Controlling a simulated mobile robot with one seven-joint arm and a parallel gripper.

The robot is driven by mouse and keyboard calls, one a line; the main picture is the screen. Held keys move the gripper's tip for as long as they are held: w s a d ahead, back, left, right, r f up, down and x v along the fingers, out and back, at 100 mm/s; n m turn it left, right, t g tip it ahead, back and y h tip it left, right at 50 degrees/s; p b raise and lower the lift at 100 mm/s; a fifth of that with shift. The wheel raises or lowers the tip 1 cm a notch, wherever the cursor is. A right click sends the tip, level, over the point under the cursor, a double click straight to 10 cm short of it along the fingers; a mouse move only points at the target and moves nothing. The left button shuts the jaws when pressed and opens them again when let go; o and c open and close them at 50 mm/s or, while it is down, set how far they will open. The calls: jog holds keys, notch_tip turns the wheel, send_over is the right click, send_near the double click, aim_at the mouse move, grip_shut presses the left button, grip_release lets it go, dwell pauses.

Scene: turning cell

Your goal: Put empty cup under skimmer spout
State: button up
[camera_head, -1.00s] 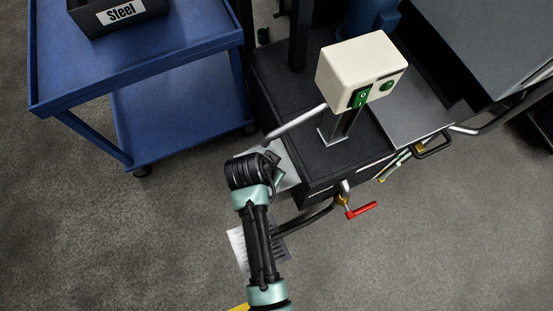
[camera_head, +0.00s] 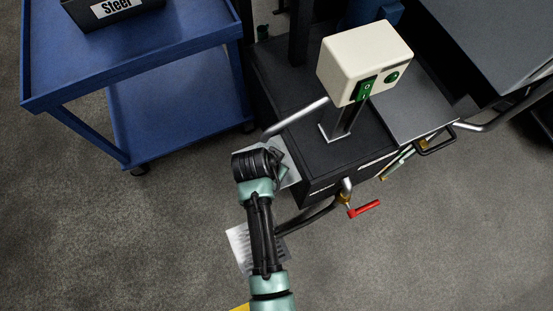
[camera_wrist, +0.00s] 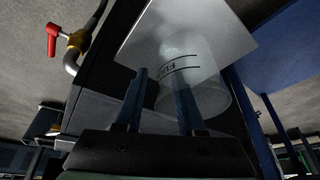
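A clear cup (camera_wrist: 195,80) with dark printed marks and lines shows in the wrist view, its end against a pale plate (camera_wrist: 190,28). My gripper (camera_wrist: 161,80) has its two fingers apart. The right finger overlaps the cup's near side and the left finger is beside it; the cup is off-centre to the right, and contact cannot be told. In the head view the silver spout (camera_head: 295,118) slopes down left towards the pale plate (camera_head: 288,172). My gripper is at the plate, largely hidden by my wrist, and the cup cannot be made out there.
A cream switch box (camera_head: 352,62) stands on the dark tank (camera_head: 345,150). A red-handled valve (camera_head: 364,209) sticks out at the tank's front. A lower pale sheet (camera_head: 240,245) lies beside my arm. Floor at right is open.

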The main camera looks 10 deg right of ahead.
jog(key=p+v, duration=0.5)
jog(key=v, duration=0.7)
jog(key=w+r+n+t, duration=0.1)
jog(key=w+r+t, duration=0.35)
jog(key=r, duration=0.55)
jog(key=w+r+n+t+y, duration=0.1)
jog(key=w+r+t, duration=0.2)
jog(key=w+r, duration=0.5)
jog(key=w+r+n+t, duration=0.1)
jog(key=w+r+t, duration=0.25)
jog(key=r, duration=0.95)
jog(key=s+r+n+t+y, duration=0.15)
jog(key=r+t, duration=0.25)
jog(key=r, duration=0.8)
jog(key=s+r+n+t+h, duration=0.1)
jog(key=s+r+n+t, duration=0.15)
jog(key=r, duration=0.95)
jog(key=s+r+n+t, duration=0.1)
jog(key=s+r+t, duration=0.5)
jog(key=s+r, duration=0.3)
notch_tip(320, 180, up, 5)
jog(key=shift+s+f+y, duration=0.2)
jog(key=shift+s+y, duration=0.05)
jog(key=shift+y, duration=0.2)
jog(key=shift+a, duration=0.1)
